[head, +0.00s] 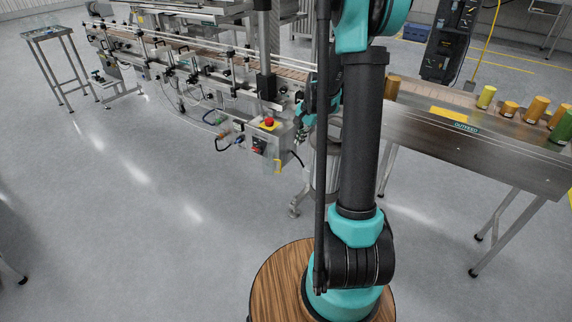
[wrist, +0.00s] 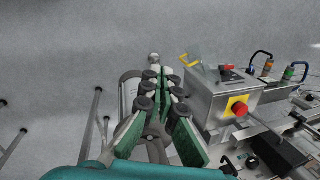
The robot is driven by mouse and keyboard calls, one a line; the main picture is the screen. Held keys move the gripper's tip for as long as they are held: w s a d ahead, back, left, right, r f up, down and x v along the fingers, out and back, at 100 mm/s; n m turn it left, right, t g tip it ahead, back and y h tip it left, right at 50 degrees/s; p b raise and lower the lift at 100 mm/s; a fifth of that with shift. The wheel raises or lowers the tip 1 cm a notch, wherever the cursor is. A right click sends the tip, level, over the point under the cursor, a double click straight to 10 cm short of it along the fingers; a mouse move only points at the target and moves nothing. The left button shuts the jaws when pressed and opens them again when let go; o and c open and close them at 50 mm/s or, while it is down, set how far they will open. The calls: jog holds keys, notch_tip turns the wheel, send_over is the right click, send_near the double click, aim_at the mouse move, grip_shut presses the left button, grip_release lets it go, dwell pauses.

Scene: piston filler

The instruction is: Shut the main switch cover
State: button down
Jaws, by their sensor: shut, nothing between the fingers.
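The grey control box (head: 262,142) stands at the near end of the conveyor machine. Its front carries a red and black main switch (head: 259,146). A yellow-edged cover (head: 277,166) stands out beside the switch, which is left exposed. In the wrist view the cover (wrist: 188,60) sticks out from the box to the left of the switch (wrist: 229,70). My gripper (wrist: 160,78) is shut and empty, to the left of the box and apart from the cover. In the head view my gripper (head: 302,133) is small and partly hidden, just right of the box.
A red emergency stop (head: 268,122) on a yellow plate sits on top of the box. Cables and coloured connectors (wrist: 280,68) stick out beside it. The steel outfeed table (head: 480,135) with several jars is at right. Open floor lies at left.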

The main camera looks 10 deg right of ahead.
aim_at(274, 160)
jog(key=w+d+f+m+g+y, duration=0.1)
jog(key=w+d+f+m, duration=0.25)
jog(key=w+f, duration=0.45)
jog(key=w+d+f+m+y, duration=0.1)
jog(key=w+d+f+m, duration=0.1)
jog(key=w+f+m, duration=0.5)
jog(key=w+a+f+n, duration=0.2)
jog(key=a+f, duration=0.6)
jog(key=f, duration=0.3)
jog(key=shift+s, duration=0.1)
